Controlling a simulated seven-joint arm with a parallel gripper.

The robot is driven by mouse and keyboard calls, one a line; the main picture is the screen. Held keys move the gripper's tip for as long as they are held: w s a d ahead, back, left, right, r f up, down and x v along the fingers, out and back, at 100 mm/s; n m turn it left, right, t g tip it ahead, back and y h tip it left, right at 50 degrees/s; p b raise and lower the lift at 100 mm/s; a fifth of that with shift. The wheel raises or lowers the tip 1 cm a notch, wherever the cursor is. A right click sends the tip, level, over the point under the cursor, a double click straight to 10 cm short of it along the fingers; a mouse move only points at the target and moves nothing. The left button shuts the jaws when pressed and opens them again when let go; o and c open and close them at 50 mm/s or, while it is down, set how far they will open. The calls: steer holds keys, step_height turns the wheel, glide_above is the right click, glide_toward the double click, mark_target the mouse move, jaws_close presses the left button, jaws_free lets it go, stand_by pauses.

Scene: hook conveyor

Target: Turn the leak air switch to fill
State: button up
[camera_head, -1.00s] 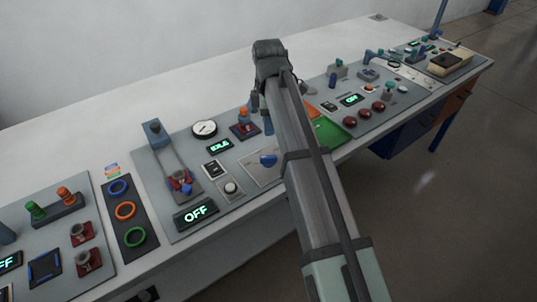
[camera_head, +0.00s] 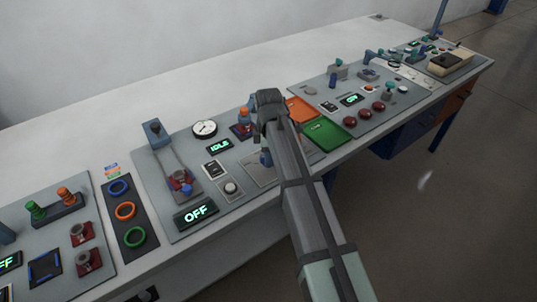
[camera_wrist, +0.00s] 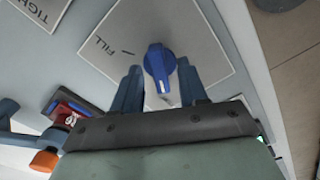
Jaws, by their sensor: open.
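The leak air switch is a blue knob (camera_wrist: 158,62) on a white plate (camera_wrist: 205,45) in the wrist view. The plate bears the word FILL and a short tick up and left of the knob. The knob's white line points toward the bottom of the picture, away from that tick. My gripper (camera_wrist: 159,70) is open, with one blue finger on each side of the knob; I cannot tell whether they touch it. In the head view my gripper (camera_head: 266,156) is over the plate and largely hides the knob.
An orange-topped lever (camera_wrist: 43,160) on a red base is close to my gripper at lower left in the wrist view. In the head view a gauge (camera_head: 204,129), an IDLE display (camera_head: 219,145) and an OFF display (camera_head: 195,213) are left. Orange (camera_head: 301,109) and green (camera_head: 327,133) trays are right.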

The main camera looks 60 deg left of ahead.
steer(key=shift+f, duration=0.2)
steer(key=shift+c, duration=0.3)
jaws_close()
